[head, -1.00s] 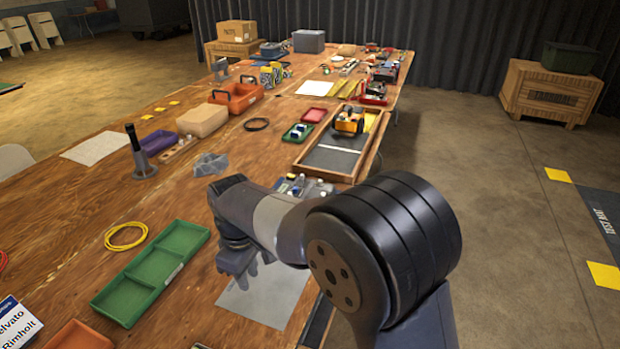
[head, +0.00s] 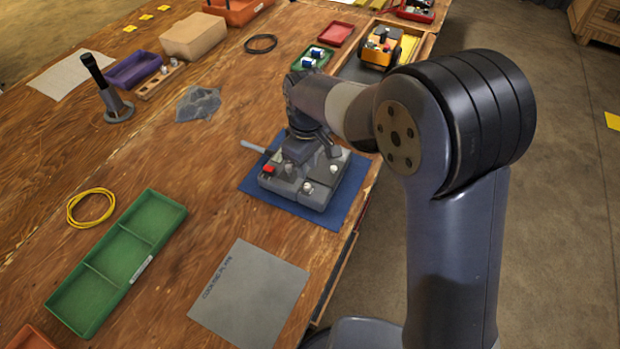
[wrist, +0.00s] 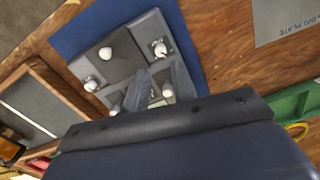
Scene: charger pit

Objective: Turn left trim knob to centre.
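A grey control box (head: 318,186) lies on a blue mat (head: 253,183) near the table's right edge. It carries several white-topped controls, one of them (head: 307,187) at its front, and a red part (head: 268,169) at its left. In the wrist view, white-topped controls stand at the box's upper left (wrist: 105,53) and upper right (wrist: 159,48). My gripper (head: 300,158) is over the far part of the box, pointing down. In the wrist view its fingers (wrist: 162,82) are apart, with a white control (wrist: 167,91) showing between them. I cannot tell which control is the left trim knob, nor whether a finger touches one.
A grey plate (head: 249,294) and a green tray (head: 118,262) lie nearer on the table. A dark upright stand (head: 105,92) and a crumpled grey piece (head: 198,104) are to the left. A tray with an orange vehicle (head: 377,47) stands behind.

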